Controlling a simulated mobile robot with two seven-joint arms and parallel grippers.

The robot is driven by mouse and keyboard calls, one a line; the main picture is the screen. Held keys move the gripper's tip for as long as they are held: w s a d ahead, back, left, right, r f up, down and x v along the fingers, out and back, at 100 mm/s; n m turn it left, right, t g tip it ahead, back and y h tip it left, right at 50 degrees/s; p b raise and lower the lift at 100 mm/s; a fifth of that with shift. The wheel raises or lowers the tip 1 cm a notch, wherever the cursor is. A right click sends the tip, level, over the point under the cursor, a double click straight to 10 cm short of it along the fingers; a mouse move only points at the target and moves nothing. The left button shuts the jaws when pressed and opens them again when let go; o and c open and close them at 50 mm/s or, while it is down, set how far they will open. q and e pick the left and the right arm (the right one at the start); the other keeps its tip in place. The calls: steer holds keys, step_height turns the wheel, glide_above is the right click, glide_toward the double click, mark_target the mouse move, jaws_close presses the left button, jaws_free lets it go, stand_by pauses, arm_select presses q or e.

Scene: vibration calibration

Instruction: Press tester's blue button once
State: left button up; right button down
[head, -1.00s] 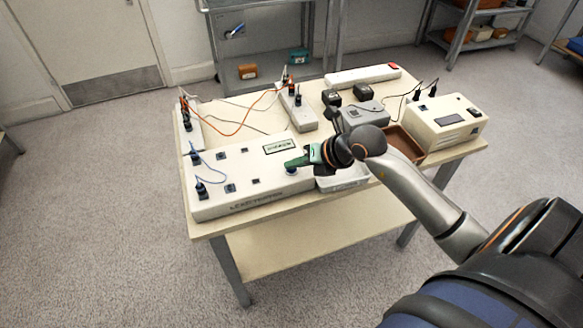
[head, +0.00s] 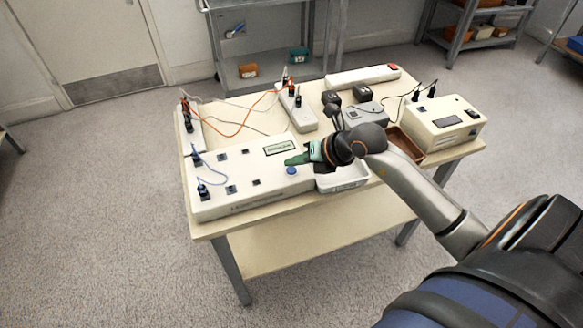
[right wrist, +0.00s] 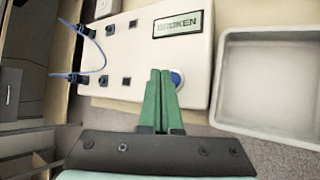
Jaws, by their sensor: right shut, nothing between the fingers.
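The tester is a long cream-white box (head: 235,203) at the front left of the table. Its blue button (head: 291,170) shows near the right end of its top, below a small display (head: 279,147). In the right wrist view the display (right wrist: 178,24) seems to read "BROKEN". My right gripper (head: 290,161) is shut and empty, its green fingertips just above and behind the button, apart from it in the head view. In the right wrist view the fingers (right wrist: 160,75) partly cover the blue button (right wrist: 177,78). My left gripper is not in view.
A white tray (head: 343,186) stands right of the tester, under my right wrist. A brown tray (head: 403,143) and a cream device (head: 446,127) are farther right. Power strips (head: 297,110) and cables lie behind. A blue cable (head: 208,168) loops on the tester's left.

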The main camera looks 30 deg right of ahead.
mark_target(295, 173)
steer(key=shift+r+p, duration=2.3)
steer(key=shift+r, duration=0.35)
steer(key=shift+f, duration=0.1)
